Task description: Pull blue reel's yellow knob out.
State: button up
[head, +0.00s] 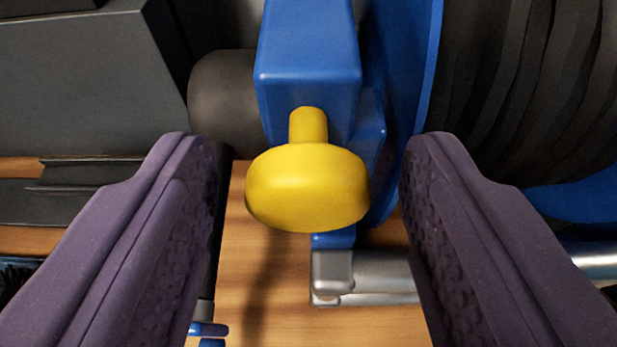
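The yellow knob (307,188) is a round, mushroom-shaped head on a short yellow stem. The stem enters a blue block (307,75) on the side of the blue reel (400,90). My gripper (296,160) is open, with one purple finger on each side of the knob. There is a visible gap between the knob and each finger, and the right gap looks about as small as the left one. Nothing is held. The far side of the knob is hidden.
A dark ribbed coil or hose (530,85) fills the upper right. A dark grey box (80,85) stands at upper left, with a black cylinder (222,100) beside the blue block. A silver tube frame (370,280) lies below the knob over a wooden surface (270,300).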

grip_shut()
jog(key=shift+f+p+v, duration=0.25)
jog(key=shift+p+v, duration=0.35)
jog(key=shift+v, duration=0.45)
jog(key=shift+s+f, duration=0.15)
jog(key=shift+f, duration=0.1)
jog(key=shift+o, duration=0.6)
grip_release()
jog(key=shift+s+r, duration=0.1)
jog(key=p+v, duration=0.3)
jog(key=v, duration=0.4)
jog(key=shift+s, duration=0.35)
jog(key=shift+d+r, duration=0.1)
jog(key=shift+r, duration=0.15)
